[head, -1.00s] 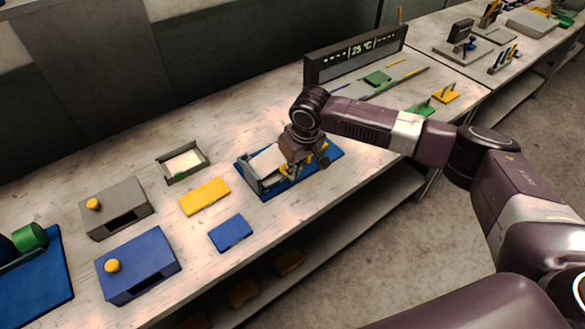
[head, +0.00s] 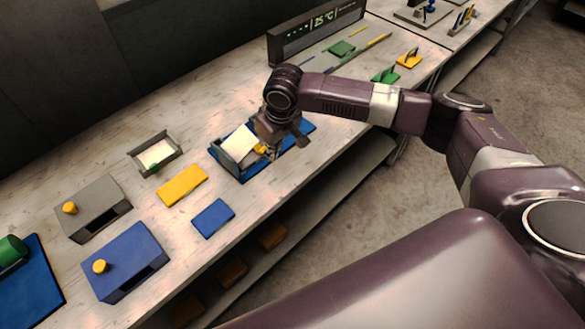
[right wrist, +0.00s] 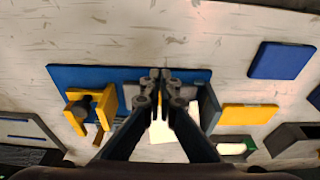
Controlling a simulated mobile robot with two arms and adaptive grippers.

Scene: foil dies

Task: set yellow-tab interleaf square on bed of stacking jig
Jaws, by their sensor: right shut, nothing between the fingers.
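The stacking jig has a blue base (right wrist: 75,80) and grey upright walls, also seen in the head view (head: 218,160). A pale sheet (head: 239,143) lies in it between the walls; it also shows below the fingers in the right wrist view (right wrist: 166,136). I cannot tell whether it lies flat or square. A small yellow bit (head: 262,149) shows at its edge near the fingers; whether it is the tab is unclear. My right gripper (right wrist: 158,76) is shut and empty over the jig, partly hiding it. My left gripper is not in view.
A yellow bracket (right wrist: 78,112) stands on the jig's base. A grey tray (head: 135,160) holds a pale sheet with a green tab. A yellow plate (head: 182,185), a blue plate (head: 213,218) and grey and blue knobbed boxes (head: 125,262) stand to the left.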

